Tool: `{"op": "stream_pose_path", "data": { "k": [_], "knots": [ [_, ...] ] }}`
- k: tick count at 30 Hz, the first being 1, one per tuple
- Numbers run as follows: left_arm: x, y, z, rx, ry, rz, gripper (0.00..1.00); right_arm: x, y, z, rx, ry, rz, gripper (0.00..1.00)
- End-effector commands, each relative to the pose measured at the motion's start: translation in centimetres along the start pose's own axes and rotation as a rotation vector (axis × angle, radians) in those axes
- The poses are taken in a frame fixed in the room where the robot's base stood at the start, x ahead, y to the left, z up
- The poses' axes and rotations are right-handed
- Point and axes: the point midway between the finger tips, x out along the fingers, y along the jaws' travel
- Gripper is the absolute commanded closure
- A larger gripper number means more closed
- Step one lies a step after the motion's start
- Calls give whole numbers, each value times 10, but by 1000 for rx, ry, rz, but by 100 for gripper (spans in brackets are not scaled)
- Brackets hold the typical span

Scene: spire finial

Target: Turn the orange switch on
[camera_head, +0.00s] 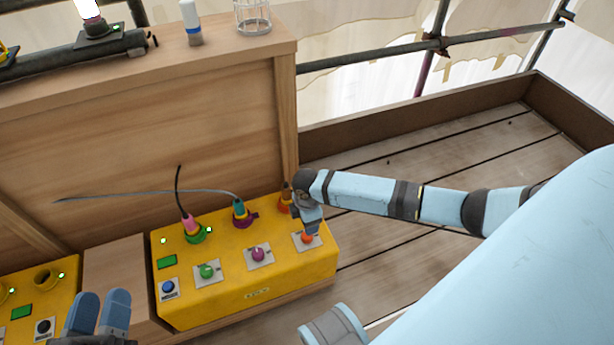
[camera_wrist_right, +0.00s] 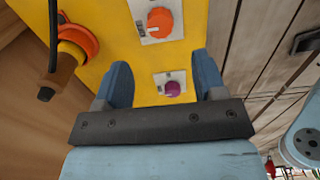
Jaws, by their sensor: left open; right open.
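The orange switch (camera_head: 307,238) is a round orange knob on a pale plate at the right end of the yellow box (camera_head: 240,292). In the right wrist view, the orange knob (camera_wrist_right: 160,22) lies beyond my fingertips, and the purple knob (camera_wrist_right: 173,88) shows between the fingers. My right gripper (camera_head: 312,222) is just above the orange switch and partly covers its plate; it also shows in the wrist view (camera_wrist_right: 160,70), open and empty. Contact with the knob cannot be told. My left gripper (camera_head: 101,300) is open and empty at the lower left, away from the switch.
The box also carries a green switch (camera_head: 207,271) and a blue switch (camera_head: 168,287). Cabled plugs sit behind them, including a brown plug in an orange socket (camera_wrist_right: 78,42) close to the right gripper. A wooden panel (camera_head: 150,140) stands behind. Open plank floor lies right.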

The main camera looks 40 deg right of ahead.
Motion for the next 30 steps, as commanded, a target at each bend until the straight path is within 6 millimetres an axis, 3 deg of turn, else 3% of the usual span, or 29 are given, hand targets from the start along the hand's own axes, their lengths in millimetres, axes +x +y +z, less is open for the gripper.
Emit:
{"op": "stream_pose_path", "data": {
  "k": [1,3,10,16,25,26,30],
  "knots": [
    [0,-3,13,1,-22,2,57,18,0,0,1,-1,-1,36],
    [0,-4,24,0,-58,6,57,33,0,0,2,-1,0,36],
    [0,-8,48,9,-142,17,57,72,0,0,2,-1,1,36],
    [1,-11,50,38,-144,21,57,86,0,0,2,1,2,36],
    [1,-11,50,43,-144,21,57,88,0,0,2,0,2,36],
    [1,-11,50,43,-144,21,57,88,0,0,2,0,2,38],
    [1,-11,50,42,-144,21,57,88,0,0,2,0,2,70]
  ]
}}
